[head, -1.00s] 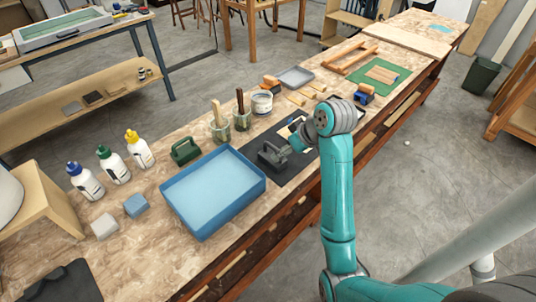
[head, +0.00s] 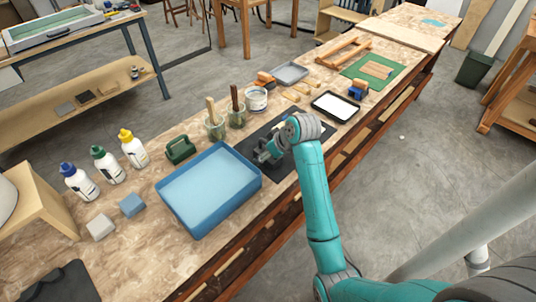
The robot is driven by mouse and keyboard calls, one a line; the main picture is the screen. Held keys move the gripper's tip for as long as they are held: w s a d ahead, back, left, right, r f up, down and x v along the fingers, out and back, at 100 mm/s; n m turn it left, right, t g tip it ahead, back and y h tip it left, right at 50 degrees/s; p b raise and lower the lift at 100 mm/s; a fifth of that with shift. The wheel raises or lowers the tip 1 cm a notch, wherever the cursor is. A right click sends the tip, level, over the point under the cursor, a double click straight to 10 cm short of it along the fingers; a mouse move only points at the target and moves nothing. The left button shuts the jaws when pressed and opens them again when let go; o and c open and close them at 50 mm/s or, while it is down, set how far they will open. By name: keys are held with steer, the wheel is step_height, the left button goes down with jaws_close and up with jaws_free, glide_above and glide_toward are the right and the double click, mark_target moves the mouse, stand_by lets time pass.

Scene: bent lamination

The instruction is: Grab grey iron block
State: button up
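A light grey block (head: 100,227) sits on the worktable at the lower left, with a blue-grey block (head: 132,205) just behind and to its right. The light grey one looks closest to the grey iron block, but its material cannot be told. My gripper (head: 262,157) is over the black mat (head: 246,147), right of the blue tray and well apart from both blocks. It is small and partly hidden by my wrist, so its opening is unclear. No block shows in it.
A blue tray (head: 210,188) lies between my gripper and the blocks. Several bottles (head: 134,149), a green handled tool (head: 180,150) and brush jars (head: 215,125) stand behind it. A black-rimmed white tray (head: 335,107) lies right of my wrist.

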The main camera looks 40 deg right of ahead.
jaws_close()
steer(key=shift+r, duration=0.1)
stand_by(0.3)
